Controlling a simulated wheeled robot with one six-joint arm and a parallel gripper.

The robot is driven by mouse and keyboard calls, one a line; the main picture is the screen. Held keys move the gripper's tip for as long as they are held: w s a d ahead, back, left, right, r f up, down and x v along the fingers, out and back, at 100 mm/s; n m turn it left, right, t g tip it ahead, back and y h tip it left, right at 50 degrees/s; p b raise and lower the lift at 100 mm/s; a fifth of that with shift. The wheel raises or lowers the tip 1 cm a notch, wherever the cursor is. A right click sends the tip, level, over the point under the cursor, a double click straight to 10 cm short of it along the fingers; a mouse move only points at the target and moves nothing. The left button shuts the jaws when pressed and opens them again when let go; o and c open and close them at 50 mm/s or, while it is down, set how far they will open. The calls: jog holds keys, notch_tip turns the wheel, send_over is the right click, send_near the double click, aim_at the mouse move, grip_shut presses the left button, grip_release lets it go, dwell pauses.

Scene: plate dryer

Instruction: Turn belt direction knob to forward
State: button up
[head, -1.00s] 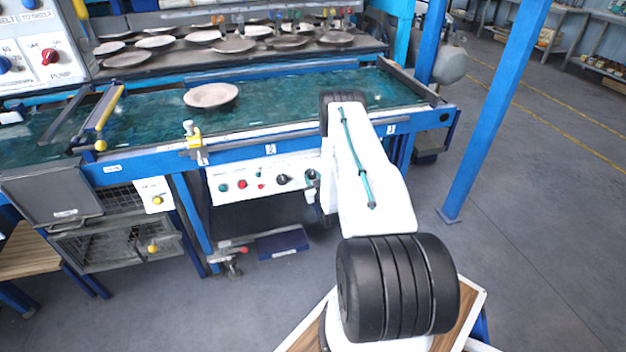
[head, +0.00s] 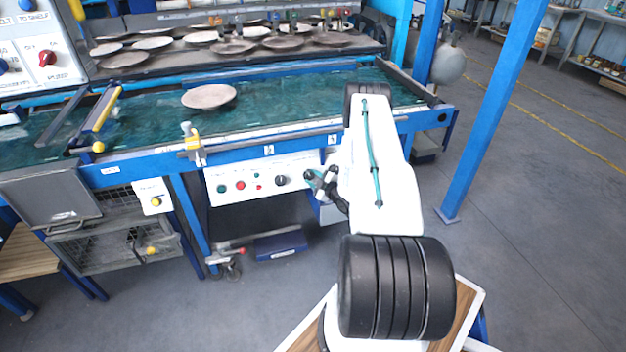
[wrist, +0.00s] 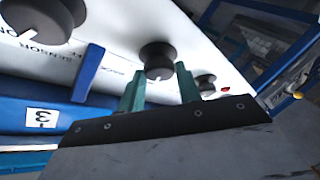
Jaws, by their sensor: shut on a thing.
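A dark round knob (wrist: 157,53) with a white pointer mark sits on the white control panel, in the middle of the wrist view. The label beside it is only partly readable. My gripper (wrist: 159,78) has its two green fingers on either side of this knob, shut on it. The white pointer shows between the fingers, toward the bottom of the picture. In the head view my gripper (head: 313,180) is at the right part of the white panel (head: 215,190), and the fingers and arm hide the held knob.
A larger knob labelled SENSOR (wrist: 38,18) is at left in the wrist view, and a smaller dark knob (wrist: 205,83) is at right. A blue frame bar (wrist: 88,72) runs close by. The green belt (head: 290,95) carries a plate (head: 209,96). A blue post (head: 495,110) stands at right.

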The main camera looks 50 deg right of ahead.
jog(key=shift+n+y, duration=0.3)
jog(key=shift+n, duration=0.2)
jog(key=o, duration=1)
jog(key=shift+c, duration=0.2)
jog(key=s+a+r, duration=0.1)
jog(key=s, duration=0.6)
jog(key=shift+s+r, duration=0.2)
jog(key=shift+s, duration=0.05)
